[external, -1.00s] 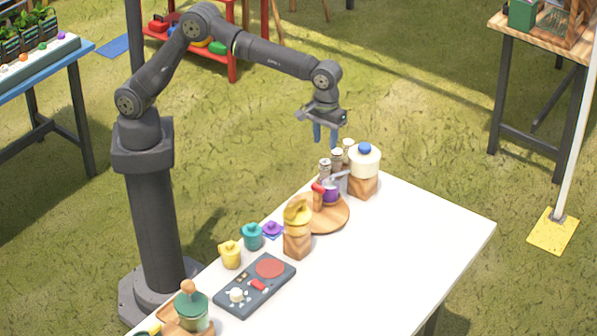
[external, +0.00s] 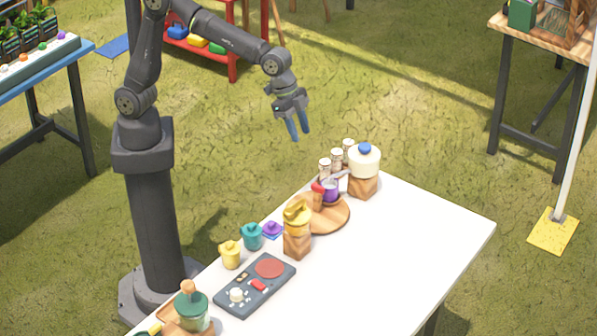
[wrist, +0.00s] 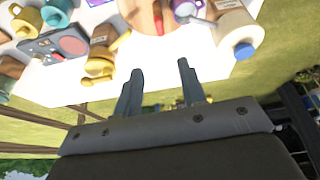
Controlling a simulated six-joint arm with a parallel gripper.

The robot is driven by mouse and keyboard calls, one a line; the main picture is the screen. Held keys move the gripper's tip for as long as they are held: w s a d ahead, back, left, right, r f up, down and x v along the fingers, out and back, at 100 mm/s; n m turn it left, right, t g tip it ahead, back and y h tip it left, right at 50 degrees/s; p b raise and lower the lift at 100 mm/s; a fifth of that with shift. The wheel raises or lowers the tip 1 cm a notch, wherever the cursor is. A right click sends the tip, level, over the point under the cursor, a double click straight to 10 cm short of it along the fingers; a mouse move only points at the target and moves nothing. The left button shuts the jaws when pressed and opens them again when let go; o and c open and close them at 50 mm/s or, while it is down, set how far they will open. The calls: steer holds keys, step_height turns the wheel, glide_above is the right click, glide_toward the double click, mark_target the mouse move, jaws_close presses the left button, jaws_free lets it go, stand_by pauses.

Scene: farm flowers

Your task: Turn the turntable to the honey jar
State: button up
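The turntable is a round wooden disc (external: 335,217) near the back edge of the white table. It also shows at the top of the wrist view (wrist: 138,18). A red-topped wooden peg (external: 318,198) and a purple pot (external: 331,190) stand on it. I cannot tell for sure which thing is the honey jar. My gripper (external: 299,133) is open and empty, in the air beyond the table's back edge, up and left of the turntable. Its two blue-grey fingers stand apart in the wrist view (wrist: 160,68), with nothing between them.
A yellow pot on a wooden block (external: 297,240) stands left of the turntable; a white pot with a blue knob (external: 364,165) stands right. Several shakers (external: 337,158) are behind. A dark control panel (external: 254,286) lies front left. The table's right side (external: 420,235) is clear.

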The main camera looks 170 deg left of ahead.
glide_toward(318, 185)
steer(key=x, duration=0.8)
steer(key=shift+w+f, duration=0.15)
steer(key=shift+f, duration=0.1)
jaws_close()
